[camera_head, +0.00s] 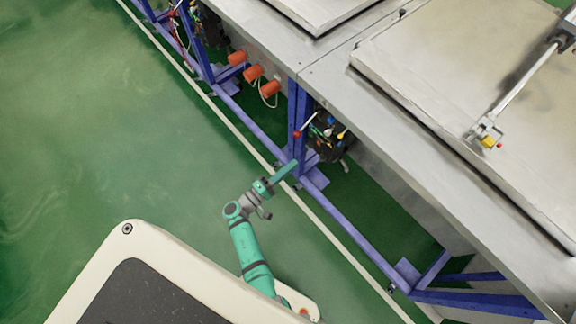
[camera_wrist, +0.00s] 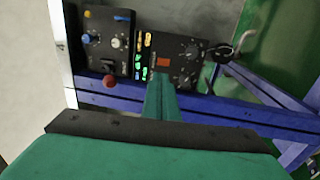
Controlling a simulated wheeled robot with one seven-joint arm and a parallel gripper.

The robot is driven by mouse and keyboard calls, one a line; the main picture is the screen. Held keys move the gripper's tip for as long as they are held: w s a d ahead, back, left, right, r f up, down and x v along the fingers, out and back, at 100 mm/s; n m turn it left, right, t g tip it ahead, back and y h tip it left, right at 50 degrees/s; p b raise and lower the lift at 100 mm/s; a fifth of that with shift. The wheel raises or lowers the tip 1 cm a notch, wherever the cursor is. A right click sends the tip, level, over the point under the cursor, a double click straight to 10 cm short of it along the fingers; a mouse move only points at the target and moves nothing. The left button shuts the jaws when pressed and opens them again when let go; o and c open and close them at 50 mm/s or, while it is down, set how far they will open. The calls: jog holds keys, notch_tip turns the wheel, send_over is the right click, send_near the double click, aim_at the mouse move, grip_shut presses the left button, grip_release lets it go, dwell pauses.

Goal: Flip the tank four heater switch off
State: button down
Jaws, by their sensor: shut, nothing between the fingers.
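A black control box (camera_wrist: 183,50) with dials, coloured labels and a small orange-red switch (camera_wrist: 163,62) faces my wrist camera. A second black box (camera_wrist: 104,35) left of it has a blue and a white knob and a dark switch (camera_wrist: 108,67). No tank number is readable, so I cannot tell which switch is the tank four heater's. My gripper (camera_wrist: 160,80) is shut and empty, its tips just below the orange-red switch in the picture; contact cannot be judged. In the head view, my gripper (camera_head: 291,167) is beside the blue frame, near the dark control boxes (camera_head: 325,128).
A red ball knob (camera_wrist: 110,81) sticks out left of my fingers. Blue frame beams (camera_head: 345,235) run along the tank's base. Steel tank lids (camera_head: 480,80) lie above right, and orange cylinders (camera_head: 253,73) are farther along. Green floor (camera_head: 130,130) is open at left.

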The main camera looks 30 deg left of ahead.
aim_at(318, 143)
jog(key=x, duration=1)
jog(key=shift+w, duration=0.15)
